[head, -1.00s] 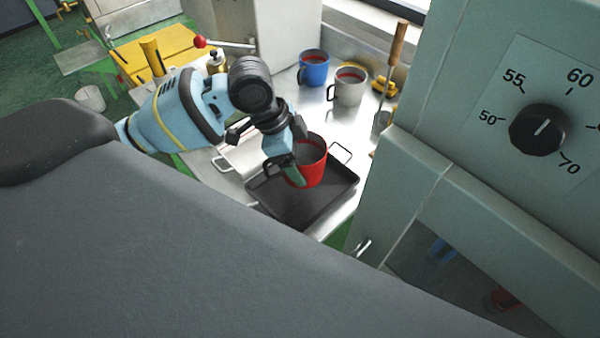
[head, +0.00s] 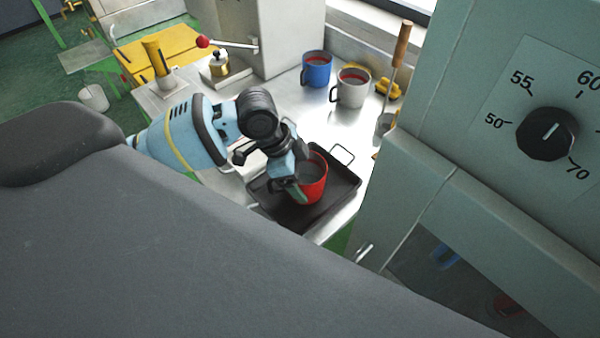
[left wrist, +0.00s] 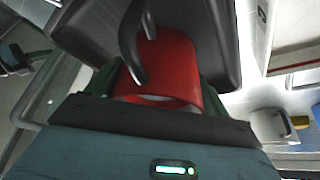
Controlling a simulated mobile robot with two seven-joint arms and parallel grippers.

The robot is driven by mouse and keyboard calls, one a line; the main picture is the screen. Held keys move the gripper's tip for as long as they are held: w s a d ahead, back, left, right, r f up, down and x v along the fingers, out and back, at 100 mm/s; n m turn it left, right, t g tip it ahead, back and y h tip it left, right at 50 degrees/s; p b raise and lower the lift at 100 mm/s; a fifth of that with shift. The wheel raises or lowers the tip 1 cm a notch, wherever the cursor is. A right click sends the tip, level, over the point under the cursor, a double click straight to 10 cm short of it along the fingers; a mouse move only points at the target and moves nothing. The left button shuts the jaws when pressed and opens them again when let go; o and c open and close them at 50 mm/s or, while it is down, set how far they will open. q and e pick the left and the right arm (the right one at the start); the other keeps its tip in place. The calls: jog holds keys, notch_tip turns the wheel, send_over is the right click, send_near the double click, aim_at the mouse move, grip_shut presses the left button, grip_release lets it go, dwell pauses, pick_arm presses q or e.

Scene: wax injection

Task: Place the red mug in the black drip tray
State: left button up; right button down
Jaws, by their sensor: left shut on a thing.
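The red mug (head: 316,186) is upright over the black drip tray (head: 341,188) on the metal bench, its lower part within the tray's outline. I cannot tell whether its base touches the tray floor. My left gripper (head: 297,188) is shut on the mug from its left side. In the left wrist view the red mug (left wrist: 172,70) sits between my fingers with its dark handle toward the camera, and the black tray (left wrist: 215,30) lies behind it. My right gripper is in neither view.
A blue mug (head: 317,69) and a grey mug (head: 352,88) stand farther back on the bench. A wooden-handled tool (head: 397,60) stands near the wall. The green-grey cabinet with a dial (head: 547,133) borders the tray's right side.

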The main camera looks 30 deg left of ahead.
pick_arm(q)
jog(key=o, duration=1.3)
jog(key=shift+f, duration=0.1)
jog(key=p+v, duration=0.1)
jog(key=v, duration=1.1)
